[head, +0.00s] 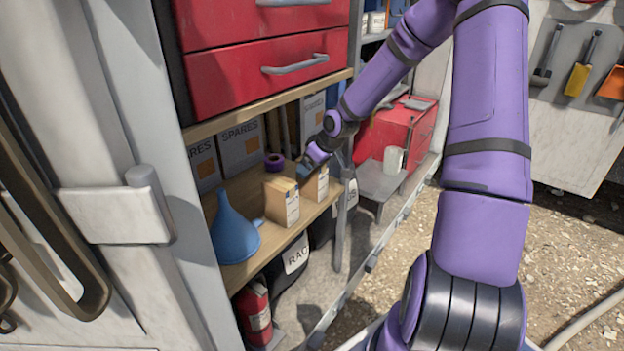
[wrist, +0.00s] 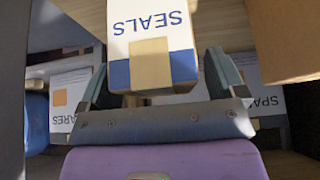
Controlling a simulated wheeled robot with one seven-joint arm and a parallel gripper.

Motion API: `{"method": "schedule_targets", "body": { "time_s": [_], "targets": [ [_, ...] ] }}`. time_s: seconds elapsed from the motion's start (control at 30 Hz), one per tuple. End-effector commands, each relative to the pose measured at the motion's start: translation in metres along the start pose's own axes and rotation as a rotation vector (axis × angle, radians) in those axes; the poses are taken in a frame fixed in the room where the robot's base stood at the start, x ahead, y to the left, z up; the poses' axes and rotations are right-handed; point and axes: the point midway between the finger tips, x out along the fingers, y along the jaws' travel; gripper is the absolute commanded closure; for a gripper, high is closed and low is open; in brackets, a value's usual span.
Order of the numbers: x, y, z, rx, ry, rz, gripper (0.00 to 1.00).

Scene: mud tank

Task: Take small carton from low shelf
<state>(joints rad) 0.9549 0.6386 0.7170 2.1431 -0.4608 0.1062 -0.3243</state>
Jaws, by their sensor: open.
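In the wrist view, a small white carton marked SEALS (wrist: 152,38), with a blue band and a tan tape strip, lies between the two fingers of my gripper (wrist: 160,76). The fingers stand apart on either side of it; I cannot tell whether they touch it. In the head view my gripper (head: 303,171) reaches in over the low wooden shelf (head: 240,272), behind and between two tan cartons, the front one (head: 282,200) and the rear one (head: 317,184). The SEALS carton is not clearly visible there.
A blue funnel (head: 233,232) stands at the shelf's near end. A purple roll (head: 274,162) and boxes marked SPARES (head: 240,146) are further back. Red drawers (head: 262,70) overhang the shelf. A tan carton (wrist: 285,40) is close to the gripper in the wrist view.

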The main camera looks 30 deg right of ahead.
Motion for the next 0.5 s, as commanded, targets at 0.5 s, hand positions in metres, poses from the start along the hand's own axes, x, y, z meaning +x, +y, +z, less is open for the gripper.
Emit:
{"method": "schedule_targets", "body": {
  "time_s": [0.5],
  "targets": [
    [0.0047, 0.0001, 0.0002, 0.0, 0.0, 0.001, 0.5]
  ]
}}
